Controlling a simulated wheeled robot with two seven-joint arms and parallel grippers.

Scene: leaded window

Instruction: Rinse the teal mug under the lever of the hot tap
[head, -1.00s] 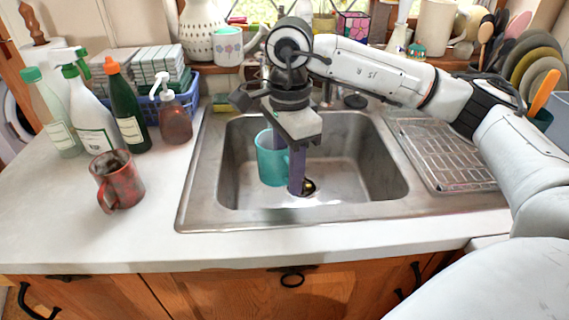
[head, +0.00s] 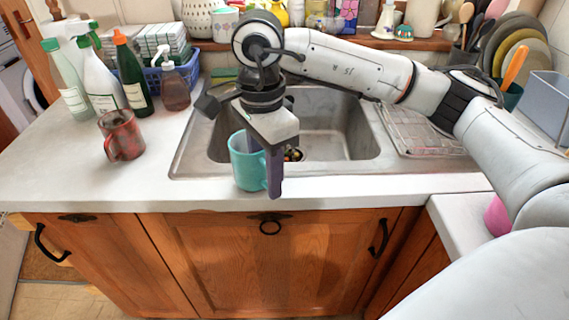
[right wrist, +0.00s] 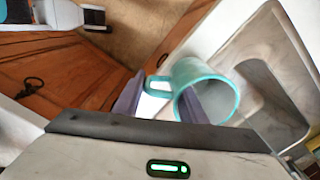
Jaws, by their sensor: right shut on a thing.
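The teal mug (head: 240,172) is upright in the head view, in front of the sink's front rim as seen from here. My right gripper (head: 264,168) is shut on it at the handle side. In the right wrist view the mug (right wrist: 187,75) shows its open mouth; one finger reaches inside it and the other lies outside, beyond the handle. The inside looks pale, with no clear contents. The hot tap and its lever are not visible; my right arm covers the area behind the sink. My left gripper is not in view.
The steel sink basin (head: 335,130) is behind the mug, with a drainer (head: 420,130) to its right. A red mug (head: 122,136) stands on the worktop (head: 75,175) at left. Spray bottles (head: 97,75) and a blue basket (head: 186,72) stand behind it. The front worktop is clear.

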